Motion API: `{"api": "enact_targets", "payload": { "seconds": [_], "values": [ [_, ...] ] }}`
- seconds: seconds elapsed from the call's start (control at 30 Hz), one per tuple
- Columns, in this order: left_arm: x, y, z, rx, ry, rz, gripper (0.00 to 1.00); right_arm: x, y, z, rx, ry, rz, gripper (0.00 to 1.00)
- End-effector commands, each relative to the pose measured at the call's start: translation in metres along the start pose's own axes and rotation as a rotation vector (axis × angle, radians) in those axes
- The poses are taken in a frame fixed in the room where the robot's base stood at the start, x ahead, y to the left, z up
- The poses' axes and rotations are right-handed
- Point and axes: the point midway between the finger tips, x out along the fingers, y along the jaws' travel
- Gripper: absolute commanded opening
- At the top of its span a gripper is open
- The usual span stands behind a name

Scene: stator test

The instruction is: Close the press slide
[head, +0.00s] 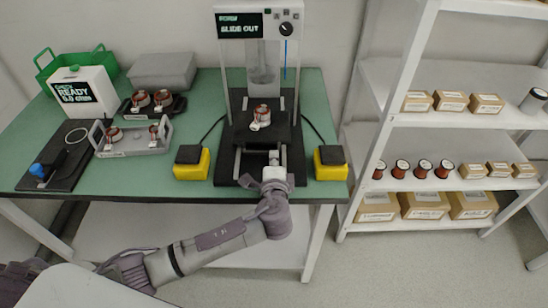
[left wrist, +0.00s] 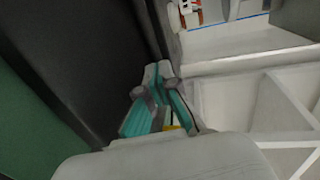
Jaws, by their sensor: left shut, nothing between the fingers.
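The press (head: 226,75) stands at the back of the table, and its display (head: 239,30) reads "SLIDE OUT". Its dark slide (head: 280,136) carries a copper-wound stator (head: 260,112) and sits over two light rails. My left gripper (head: 273,160) is at the front end of the press base, between the rails and in front of the slide. Its fingers are shut and empty; they also show in the left wrist view (left wrist: 158,100). I cannot tell whether they touch the slide. Part of a stator (left wrist: 189,12) shows at the top there. My right gripper is not in view.
Yellow button boxes stand left (head: 192,164) and right (head: 330,164) of the press base, with black cables. A grey tray (head: 133,148) with stators, a tester (head: 84,92) reading "READY" and a green basket (head: 45,62) are at left. A shelf rack (head: 460,124) stands at right.

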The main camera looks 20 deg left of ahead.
Motion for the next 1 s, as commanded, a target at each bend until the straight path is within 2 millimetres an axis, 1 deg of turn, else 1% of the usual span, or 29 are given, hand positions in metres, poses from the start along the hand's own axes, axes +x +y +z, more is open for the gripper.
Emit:
{"api": "enact_targets", "payload": {
  "seconds": [0.23,0.3,0.37,0.6,0.7,0.8,1.0],
  "values": [
    [0.000,0.000,0.000,0.000,0.000,0.000,0.00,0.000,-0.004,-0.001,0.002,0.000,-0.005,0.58],
    [0.004,0.000,0.000,0.000,-0.001,-0.001,0.00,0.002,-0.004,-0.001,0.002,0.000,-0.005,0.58],
    [0.013,-0.001,0.000,0.000,-0.003,-0.002,0.00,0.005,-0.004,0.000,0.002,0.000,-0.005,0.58],
    [0.069,-0.012,-0.001,0.000,-0.004,-0.003,0.00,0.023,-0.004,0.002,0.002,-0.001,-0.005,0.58],
    [0.085,-0.016,-0.001,0.001,-0.002,-0.003,0.00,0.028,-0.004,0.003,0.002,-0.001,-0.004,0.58],
    [0.093,-0.019,-0.001,0.000,-0.001,-0.001,0.00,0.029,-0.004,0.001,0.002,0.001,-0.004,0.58],
    [0.094,-0.023,-0.001,0.000,-0.001,-0.005,0.00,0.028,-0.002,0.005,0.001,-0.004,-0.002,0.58]
  ]
}}
